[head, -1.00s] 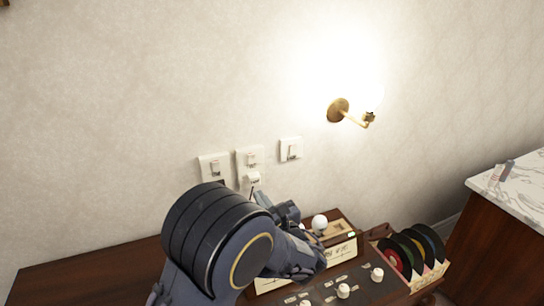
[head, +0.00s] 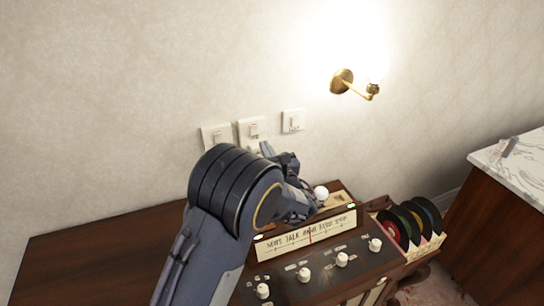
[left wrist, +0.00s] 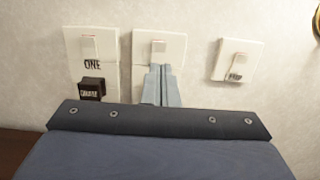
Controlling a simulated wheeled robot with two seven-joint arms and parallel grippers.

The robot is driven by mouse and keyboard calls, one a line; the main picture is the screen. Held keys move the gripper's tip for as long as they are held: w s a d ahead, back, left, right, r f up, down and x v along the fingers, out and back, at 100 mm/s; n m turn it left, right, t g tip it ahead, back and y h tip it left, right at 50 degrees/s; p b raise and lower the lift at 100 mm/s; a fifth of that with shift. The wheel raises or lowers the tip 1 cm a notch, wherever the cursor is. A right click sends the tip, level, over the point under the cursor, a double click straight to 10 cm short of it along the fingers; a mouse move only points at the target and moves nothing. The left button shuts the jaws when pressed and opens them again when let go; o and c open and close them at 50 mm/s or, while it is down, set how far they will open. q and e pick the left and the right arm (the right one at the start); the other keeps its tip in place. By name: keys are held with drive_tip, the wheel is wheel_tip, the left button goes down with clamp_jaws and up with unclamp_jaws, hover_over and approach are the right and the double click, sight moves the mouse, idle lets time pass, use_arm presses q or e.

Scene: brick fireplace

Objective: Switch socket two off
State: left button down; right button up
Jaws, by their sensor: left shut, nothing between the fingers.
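Socket two appears to be the middle white wall plate (head: 251,128), with a switch at its top; it also shows in the left wrist view (left wrist: 145,46). My left gripper (head: 266,148) is shut and empty. In the left wrist view its fingertips (left wrist: 161,68) point up at the plate, just below the switch (left wrist: 158,47), and hide its lower part. I cannot tell whether they touch it. Socket one (left wrist: 80,46), marked "ONE", is to the left with a dark plug (left wrist: 91,89) in it. My right gripper is not in view.
A separate switch plate (head: 293,121) is on the right, below a lit wall lamp (head: 342,80). A radio (head: 305,235) with several knobs and a rack of records (head: 412,225) stand below. The wooden top (head: 90,260) at the left is clear.

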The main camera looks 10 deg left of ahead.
sight(254, 127)
use_arm(q)
drive_tip(key=p+x, duration=0.1)
drive_tip(key=x, duration=0.5)
drive_tip(key=shift+w+a, duration=0.25)
drive_tip(key=shift+w, duration=0.05)
drive_tip(key=shift+r, duration=0.1)
drive_tip(key=shift+w+a+r+p, duration=0.1)
drive_tip(key=shift+r+p, duration=0.1)
drive_tip(key=shift+p, duration=0.35)
drive_tip(key=p, duration=0.1)
drive_tip(key=r+g+h+p, duration=0.1)
drive_tip(key=shift+w+a+r+g+p, duration=0.1)
drive_tip(key=shift+w+r+g+p, duration=0.05)
drive_tip(key=shift+r+g+p, duration=0.15)
drive_tip(key=shift+a+f+b, duration=0.1)
drive_tip(key=shift+f+b, duration=0.35)
drive_tip(key=shift+f, duration=0.05)
